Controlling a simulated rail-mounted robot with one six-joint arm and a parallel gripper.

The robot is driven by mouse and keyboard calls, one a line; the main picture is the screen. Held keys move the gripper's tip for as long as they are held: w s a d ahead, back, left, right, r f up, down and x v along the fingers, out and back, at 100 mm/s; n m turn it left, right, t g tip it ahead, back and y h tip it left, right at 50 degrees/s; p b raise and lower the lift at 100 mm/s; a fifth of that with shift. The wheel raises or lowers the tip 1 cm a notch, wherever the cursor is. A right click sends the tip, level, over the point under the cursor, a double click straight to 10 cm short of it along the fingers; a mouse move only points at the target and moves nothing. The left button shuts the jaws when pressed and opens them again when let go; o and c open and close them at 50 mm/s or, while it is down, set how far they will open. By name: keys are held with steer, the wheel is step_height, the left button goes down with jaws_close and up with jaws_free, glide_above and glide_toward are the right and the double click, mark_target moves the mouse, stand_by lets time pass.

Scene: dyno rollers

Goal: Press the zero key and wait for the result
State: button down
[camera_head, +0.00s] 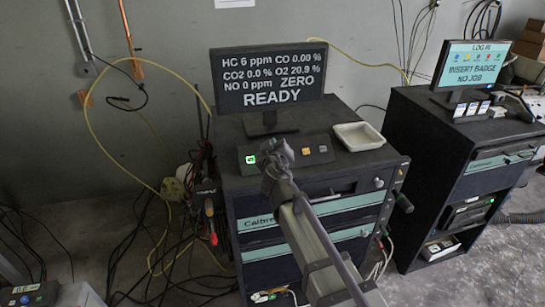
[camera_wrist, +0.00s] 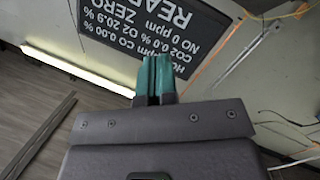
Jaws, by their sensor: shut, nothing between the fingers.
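The key panel (camera_head: 318,150) lies on top of the analyzer cabinet. It shows a green-lit key (camera_head: 250,159) at left, an orange key (camera_head: 306,151) and a grey key (camera_head: 323,149) at right; their labels are not legible. My wrist and arm cover the panel's middle, hiding any key there. The monitor (camera_head: 268,75) behind reads HC 6 ppm, CO 0.00 %, CO2 0.0 %, O2 20.9 %, NO 0 ppm, ZERO, READY. In the wrist view my gripper (camera_wrist: 155,77) has its teal fingers together and empty, in front of the upside-down monitor (camera_wrist: 150,30). Contact with a key cannot be told.
A white tray (camera_head: 359,136) sits right of the panel on the cabinet top. A second cabinet (camera_head: 430,130) at right carries a screen (camera_head: 475,65) reading INSERT BADGE, NO JOB. Cables and hoses hang and lie at left.

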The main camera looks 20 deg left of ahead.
steer(key=shift+w+f, duration=0.1)
steer(key=shift+f, duration=0.05)
steer(key=w+a+f+b, duration=0.1)
steer(key=f+b, duration=0.1)
steer(key=w+f+b, duration=0.1)
steer(key=f+b, duration=0.1)
steer(key=w+a+f+b, duration=0.1)
steer(key=w+f+b, duration=0.1)
steer(key=shift+a, duration=0.3)
steer(key=shift+w+a+f+b, duration=0.2)
steer(key=shift+w+f+b, duration=0.05)
steer(key=shift+w+b, duration=0.1)
stand_by(1.5)
steer(key=shift+w+a+f+b, duration=0.15)
steer(key=shift+w+f+b, duration=0.05)
steer(key=shift+f+b, duration=0.15)
steer(key=shift+w+a+f+b, duration=0.1)
steer(key=shift+w+f+b, duration=0.05)
steer(key=shift+f+b, duration=0.15)
stand_by(0.5)
steer(key=shift+r, duration=0.1)
steer(key=shift+s+d+r+p, duration=0.25)
steer(key=shift+s+r+p, duration=0.15)
steer(key=shift+r+p, duration=0.2)
stand_by(0.3)
